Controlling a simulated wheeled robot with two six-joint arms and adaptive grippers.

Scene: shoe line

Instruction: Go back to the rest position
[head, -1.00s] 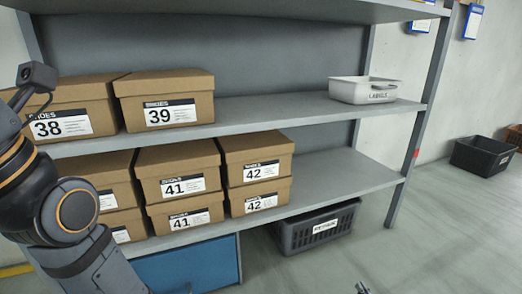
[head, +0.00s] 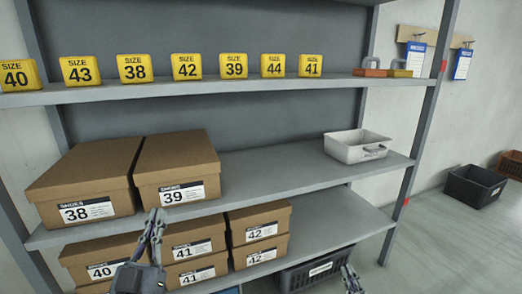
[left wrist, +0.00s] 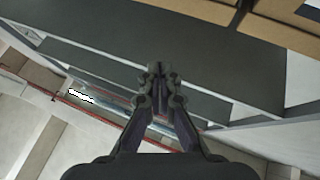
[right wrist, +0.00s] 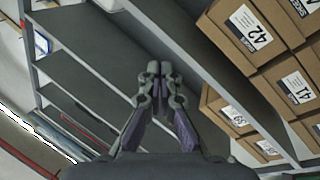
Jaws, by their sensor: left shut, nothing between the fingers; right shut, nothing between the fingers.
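My left gripper (head: 156,222) is shut and empty, pointing up in front of the lower shoe boxes in the head view. It also shows shut in the left wrist view (left wrist: 156,75). My right gripper (head: 347,272) shows at the bottom edge of the head view, in front of the dark crate. It is shut with nothing between the fingers in the right wrist view (right wrist: 154,72).
Shelves hold shoe boxes (head: 85,180), a white labels bin (head: 357,147) and several yellow size blocks (head: 137,68). A dark crate (head: 310,272) stands under the lowest shelf.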

